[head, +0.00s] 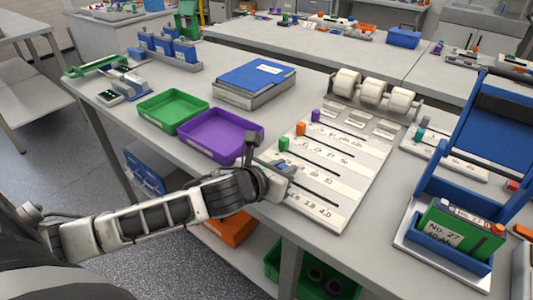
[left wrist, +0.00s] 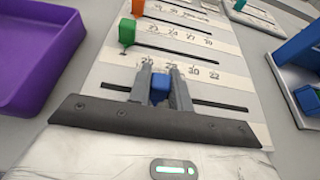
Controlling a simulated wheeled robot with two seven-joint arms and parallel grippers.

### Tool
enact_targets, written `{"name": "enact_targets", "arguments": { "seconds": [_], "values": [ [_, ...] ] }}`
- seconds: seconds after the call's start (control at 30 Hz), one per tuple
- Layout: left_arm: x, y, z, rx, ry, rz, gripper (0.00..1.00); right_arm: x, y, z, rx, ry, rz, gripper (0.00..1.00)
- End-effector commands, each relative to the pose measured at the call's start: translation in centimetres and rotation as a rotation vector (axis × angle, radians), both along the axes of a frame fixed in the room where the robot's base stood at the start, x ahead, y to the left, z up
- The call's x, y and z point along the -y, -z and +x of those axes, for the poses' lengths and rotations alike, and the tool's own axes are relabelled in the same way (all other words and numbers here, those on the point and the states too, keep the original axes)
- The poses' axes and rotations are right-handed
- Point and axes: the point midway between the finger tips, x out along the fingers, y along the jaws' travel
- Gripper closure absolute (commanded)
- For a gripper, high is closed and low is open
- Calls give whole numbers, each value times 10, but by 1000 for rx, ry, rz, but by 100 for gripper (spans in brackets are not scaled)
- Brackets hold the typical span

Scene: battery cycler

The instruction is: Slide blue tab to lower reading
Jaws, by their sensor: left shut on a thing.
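The blue tab (left wrist: 159,87) stands in a dark slot of the white slider board (head: 356,180), left of the slot's middle in the left wrist view. My left gripper (left wrist: 161,78) is shut on it, one finger on each side. In the head view the gripper (head: 284,176) is over the board's left edge, and only a bit of blue shows there. A number strip runs just behind the slot; the exact reading at the tab is unclear. A green tab (left wrist: 126,33) and an orange tab (left wrist: 138,6) stand at the left ends of farther slots. My right gripper is out of view.
A purple tray (head: 235,152) and a green tray (head: 172,108) lie left of the board. A purple tab (head: 315,115) is farther back. White rollers (head: 373,90) stand behind the board. A blue holder (head: 447,232) with a green box is at the right.

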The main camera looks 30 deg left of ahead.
Motion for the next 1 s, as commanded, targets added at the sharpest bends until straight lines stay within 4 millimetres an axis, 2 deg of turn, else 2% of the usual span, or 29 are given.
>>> {"name": "enact_targets", "arguments": {
  "seconds": [0.03, 0.13, 0.43, 0.47, 0.5, 0.53, 0.83, 1.0],
  "values": [
    [10, -3, -1, -3, 3, -3, 100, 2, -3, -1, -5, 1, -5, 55],
    [18, -2, -2, -2, 1, -1, 100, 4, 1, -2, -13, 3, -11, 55],
    [19, 0, -2, 0, -1, -1, 100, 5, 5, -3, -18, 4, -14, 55],
    [19, 0, -2, 0, -1, 0, 72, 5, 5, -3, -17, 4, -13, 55],
    [19, 0, -2, 0, -1, 0, 61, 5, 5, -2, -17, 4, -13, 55],
    [19, 0, -2, 0, -1, 0, 58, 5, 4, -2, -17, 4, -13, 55],
    [18, -1, -3, 0, -1, 1, 58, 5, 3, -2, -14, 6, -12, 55],
    [17, -7, -21, -2, 1, 4, 58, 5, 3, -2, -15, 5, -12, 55]
  ]
}}
